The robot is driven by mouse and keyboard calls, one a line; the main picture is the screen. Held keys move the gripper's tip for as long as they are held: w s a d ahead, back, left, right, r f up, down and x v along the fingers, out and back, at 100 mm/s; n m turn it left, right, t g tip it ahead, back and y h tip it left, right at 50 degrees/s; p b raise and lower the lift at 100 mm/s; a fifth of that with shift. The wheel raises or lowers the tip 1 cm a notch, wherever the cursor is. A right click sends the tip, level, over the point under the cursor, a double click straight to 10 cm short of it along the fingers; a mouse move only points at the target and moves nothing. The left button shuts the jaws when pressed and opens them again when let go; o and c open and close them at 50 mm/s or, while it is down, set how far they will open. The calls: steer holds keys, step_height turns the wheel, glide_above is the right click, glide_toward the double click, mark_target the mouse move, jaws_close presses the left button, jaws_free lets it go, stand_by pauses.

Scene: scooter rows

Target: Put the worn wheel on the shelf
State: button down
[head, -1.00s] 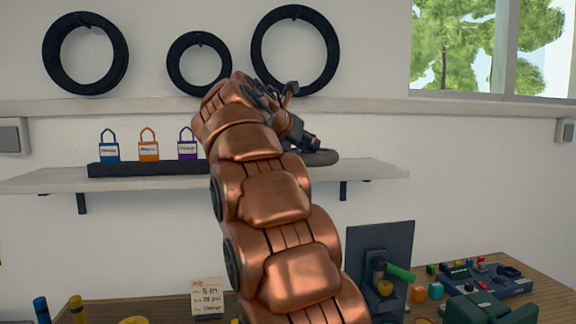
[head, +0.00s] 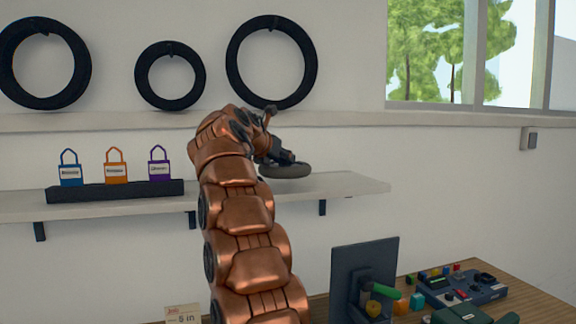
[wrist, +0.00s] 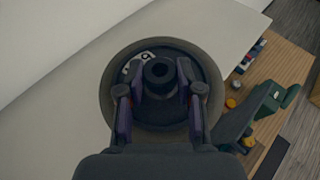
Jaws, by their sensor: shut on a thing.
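The worn wheel (head: 285,171) is a small grey-brown disc beneath my gripper (head: 272,155), over the right part of the white wall shelf (head: 345,187). In the wrist view the wheel (wrist: 115,100) shows a dull tyre around a dark hub with a raised centre. My gripper (wrist: 160,100) is shut on the wheel's hub, one finger on each side. The shelf (wrist: 60,110) spreads below and to the left of the wheel. I cannot tell whether the wheel touches the shelf.
A black rack (head: 115,191) with blue, orange and purple tags stands on the shelf's left part. Below right, a workbench (head: 535,306) holds a dark upright panel (head: 345,270) and a control box (head: 462,286). The shelf's right end is clear.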

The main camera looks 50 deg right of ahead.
mark_target(287, 164)
steer(key=shift+w+d+p, duration=0.4)
steer(key=shift+d, duration=0.4)
steer(key=shift+w+d+p, duration=0.4)
steer(key=shift+w+d, duration=0.05)
steer(key=shift+d, duration=0.35)
steer(key=shift+w+d+p, duration=0.4)
steer(key=shift+d, duration=0.4)
steer(key=shift+w+d+f, duration=0.2)
steer(key=shift+d+f, duration=0.05)
steer(key=shift+d, duration=0.1)
step_height(287, 164, down, 3)
steer(key=shift+a+r+b, duration=0.15)
steer(key=shift+r+b, duration=0.05)
steer(key=shift+b, duration=0.7)
steer(key=shift+f, duration=0.4)
steer(key=shift+f+b, duration=0.15)
steer(key=shift+b, duration=0.2)
steer(key=c, duration=0.8)
jaws_free()
steer(key=shift+o, duration=0.2)
